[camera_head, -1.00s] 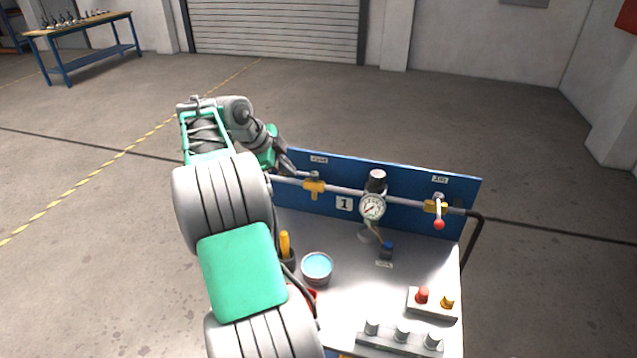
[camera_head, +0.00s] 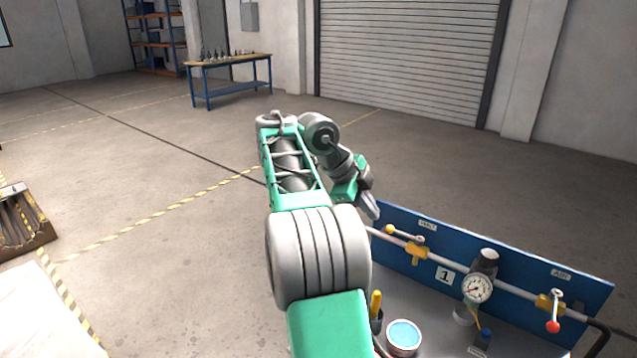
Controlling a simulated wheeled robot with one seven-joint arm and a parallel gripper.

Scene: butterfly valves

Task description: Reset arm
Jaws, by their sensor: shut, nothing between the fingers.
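My gripper (camera_head: 371,208) is at the end of my green and grey arm, near the left end of the blue panel (camera_head: 500,260). Its fingers are together and hold nothing. The left valve (camera_head: 415,250) is a yellow body on the grey pipe, with a lever ending in a yellow knob (camera_head: 389,229). The gripper is just left of and above that knob in the picture; I cannot tell the depth gap. The right valve (camera_head: 546,301) has a lever hanging down with a red knob (camera_head: 553,326).
A round gauge (camera_head: 477,289) sits mid-pipe. A blue-filled tin (camera_head: 403,335) and a yellow-handled tool (camera_head: 376,303) are on the bench below. A far blue table (camera_head: 230,62) stands at the back. Open floor lies to the left.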

